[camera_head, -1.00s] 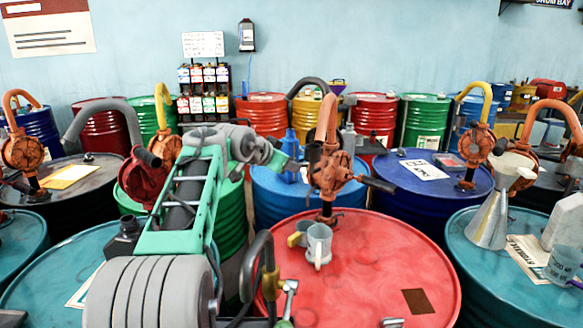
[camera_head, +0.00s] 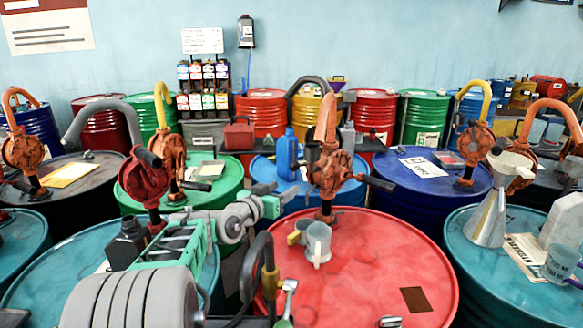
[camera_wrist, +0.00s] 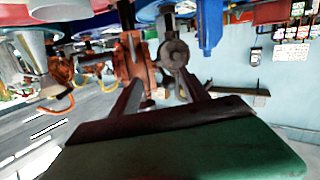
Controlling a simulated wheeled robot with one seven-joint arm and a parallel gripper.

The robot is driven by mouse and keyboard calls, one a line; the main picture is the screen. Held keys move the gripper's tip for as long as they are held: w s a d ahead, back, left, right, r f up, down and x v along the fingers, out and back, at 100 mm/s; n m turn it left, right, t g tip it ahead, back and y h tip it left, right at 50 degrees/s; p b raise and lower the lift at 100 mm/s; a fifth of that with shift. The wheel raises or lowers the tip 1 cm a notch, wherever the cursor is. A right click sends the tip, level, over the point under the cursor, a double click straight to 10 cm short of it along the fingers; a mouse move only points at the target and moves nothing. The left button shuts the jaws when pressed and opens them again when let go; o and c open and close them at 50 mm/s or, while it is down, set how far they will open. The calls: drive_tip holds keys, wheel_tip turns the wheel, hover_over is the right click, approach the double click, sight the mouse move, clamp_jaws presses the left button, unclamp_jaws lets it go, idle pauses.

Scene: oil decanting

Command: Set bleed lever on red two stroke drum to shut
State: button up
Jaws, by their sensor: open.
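The red drum (camera_head: 385,250) stands at front right of centre in the head view. A rusty orange pump (camera_head: 328,172) with an upward-curving spout rises from its far side, and a dark handle (camera_head: 376,183) sticks out to the right. I cannot tell for sure which small part is the bleed lever or how it is set. My gripper (camera_head: 285,198) is open and empty, just left of the pump. In the wrist view, my gripper (camera_wrist: 160,80) has its fingers spread, with an orange pump body (camera_wrist: 130,60) and a round dark grey part (camera_wrist: 173,54) beyond them.
A grey mug (camera_head: 318,242) stands on the red drum below the pump. A blue drum (camera_head: 264,172) with a blue bottle (camera_head: 287,155) is behind. Another pump (camera_head: 143,180) rises beside my arm on the left. A metal funnel (camera_head: 488,215) stands on the teal drum at right.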

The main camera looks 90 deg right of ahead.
sight(292, 168)
drive_tip(key=shift+h, duration=0.8)
drive_tip(key=s+d+r, duration=0.1)
drive_tip(key=d, duration=0.1)
drive_tip(key=s+d+r+p, duration=0.1)
drive_tip(key=d, duration=0.2)
drive_tip(key=d+r, duration=0.1)
drive_tip(key=d, duration=0.1)
drive_tip(key=shift+s+d+p, duration=0.35)
drive_tip(key=shift+s+p, duration=0.05)
drive_tip(key=shift+c, duration=0.2)
clamp_jaws()
